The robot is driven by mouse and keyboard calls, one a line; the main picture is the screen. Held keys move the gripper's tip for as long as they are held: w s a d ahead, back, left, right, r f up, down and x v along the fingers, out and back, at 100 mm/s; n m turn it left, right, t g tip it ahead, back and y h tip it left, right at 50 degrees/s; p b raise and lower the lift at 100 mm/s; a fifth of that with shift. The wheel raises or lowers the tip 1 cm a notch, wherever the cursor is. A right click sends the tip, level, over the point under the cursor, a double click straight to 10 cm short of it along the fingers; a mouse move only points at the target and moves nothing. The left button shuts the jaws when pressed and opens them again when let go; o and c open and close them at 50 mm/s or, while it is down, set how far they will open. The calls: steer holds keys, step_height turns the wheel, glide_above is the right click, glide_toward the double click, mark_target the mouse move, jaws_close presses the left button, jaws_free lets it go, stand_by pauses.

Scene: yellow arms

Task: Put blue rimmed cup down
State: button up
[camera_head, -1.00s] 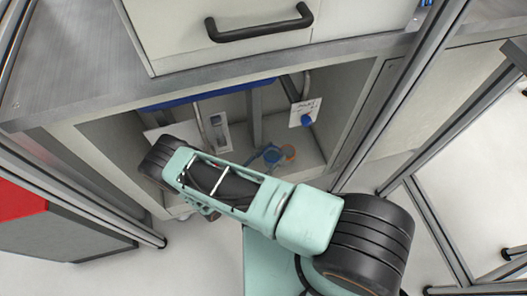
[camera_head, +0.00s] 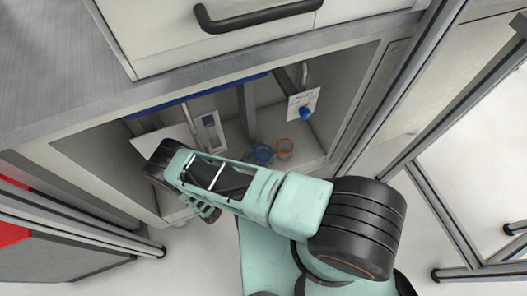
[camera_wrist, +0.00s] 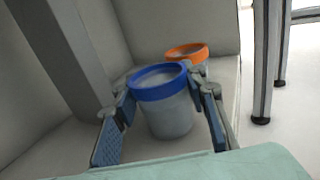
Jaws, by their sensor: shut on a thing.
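The blue rimmed cup (camera_wrist: 168,108) is a translucent whitish cup with a thick blue rim. It is upright between the two blue-padded fingers of my gripper (camera_wrist: 163,98), which is shut on it. My gripper's fingers are hard to make out there. In the wrist view the cup appears at or just above the pale cabinet floor; I cannot tell whether its base touches.
A grey post (camera_wrist: 65,50) rises at left. The compartment's floor edge (camera_wrist: 236,100) is close on the right.

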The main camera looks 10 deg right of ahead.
steer(key=shift+f, duration=0.1)
steer(key=o, duration=1.2)
